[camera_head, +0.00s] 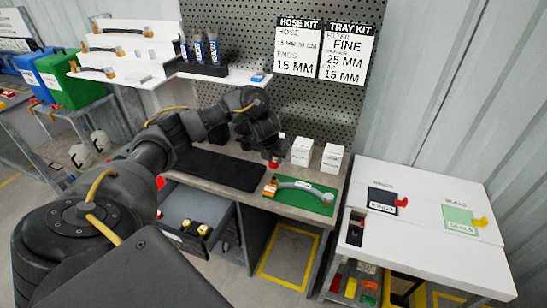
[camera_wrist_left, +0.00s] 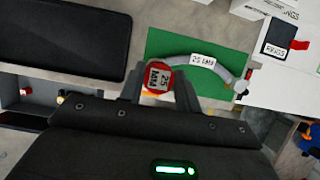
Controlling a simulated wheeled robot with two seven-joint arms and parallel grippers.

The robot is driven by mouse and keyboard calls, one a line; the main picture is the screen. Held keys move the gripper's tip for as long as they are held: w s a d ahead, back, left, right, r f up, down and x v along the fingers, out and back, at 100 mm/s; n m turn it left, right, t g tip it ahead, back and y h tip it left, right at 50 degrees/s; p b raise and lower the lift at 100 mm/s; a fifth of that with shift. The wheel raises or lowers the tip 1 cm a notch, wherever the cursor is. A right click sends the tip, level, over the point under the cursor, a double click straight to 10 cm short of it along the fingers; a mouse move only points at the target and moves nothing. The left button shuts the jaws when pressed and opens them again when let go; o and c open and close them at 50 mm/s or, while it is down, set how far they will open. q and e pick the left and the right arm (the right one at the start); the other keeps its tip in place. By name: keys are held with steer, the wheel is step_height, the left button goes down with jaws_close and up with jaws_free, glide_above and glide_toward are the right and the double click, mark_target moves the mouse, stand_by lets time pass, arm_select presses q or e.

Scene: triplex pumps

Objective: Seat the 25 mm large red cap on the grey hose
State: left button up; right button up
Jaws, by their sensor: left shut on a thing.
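The grey hose (camera_head: 299,186) lies curved on a green mat (camera_head: 318,205) on the workbench, with an orange piece (camera_head: 270,189) at its left end. In the left wrist view the hose (camera_wrist_left: 213,64) carries a white 25 mm label. My left gripper (camera_head: 273,158) is above the bench, just behind the hose's left end. It is shut on the red cap (camera_head: 273,164), whose top reads 25 MM in the left wrist view (camera_wrist_left: 159,77). There the cap overlaps the hose's left end; I cannot tell whether they touch. My right gripper is not in view.
Two white boxes (camera_head: 302,152) stand behind the mat. A dark pad (camera_head: 226,167) lies to its left. An open drawer (camera_head: 194,212) is below the bench. A white table (camera_head: 430,228) with labelled mats stands at the right, and a pegboard (camera_head: 285,95) is behind.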

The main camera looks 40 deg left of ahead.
arm_select(q)
steer(key=shift+w, duration=0.1)
steer(key=shift+f, duration=0.15)
steer(key=b, duration=0.4)
glide_above(274, 178)
step_height(274, 178, down, 5)
steer(key=shift+f+b, duration=0.2)
steer(key=shift+b, duration=0.1)
steer(key=shift+p, duration=0.3)
stand_by(1.2)
steer(key=shift+f+b, duration=1.2)
steer(key=shift+f, duration=0.35)
steer(key=o, duration=1)
